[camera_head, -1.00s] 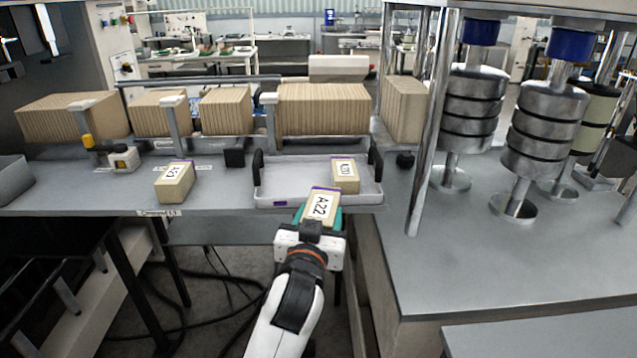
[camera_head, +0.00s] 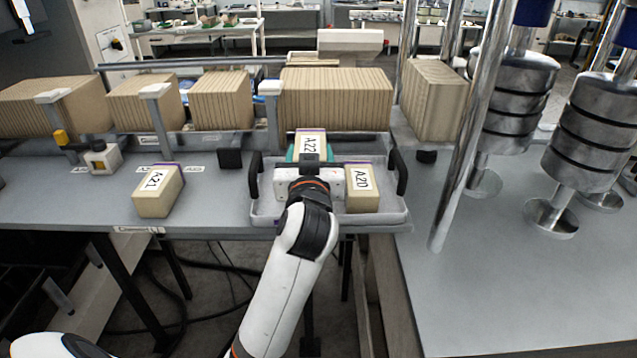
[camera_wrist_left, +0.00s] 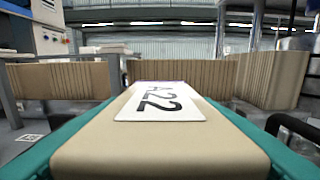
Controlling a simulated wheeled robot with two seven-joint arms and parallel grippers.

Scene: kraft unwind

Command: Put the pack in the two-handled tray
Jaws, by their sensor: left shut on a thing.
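The pack labelled A22 (camera_head: 310,143) is a kraft block between the teal fingers of my left gripper (camera_head: 311,152). It is over the left and middle part of the two-handled tray (camera_head: 267,213); I cannot tell whether it touches the floor. In the left wrist view the A22 pack (camera_wrist_left: 160,140) fills the space between both fingers. The grey tray has a black handle at each side. A second pack, A20 (camera_head: 362,200), stands in the tray to the right of my gripper. The pack A21 (camera_head: 157,190) sits on the bench left of the tray. My right gripper is not in view.
Rows of kraft packs (camera_head: 335,98) stand behind the tray, with posts in front of them. Metal rollers on a column (camera_head: 505,100) and a steel pole (camera_head: 470,130) stand to the right. Bench between A21 and the tray is clear.

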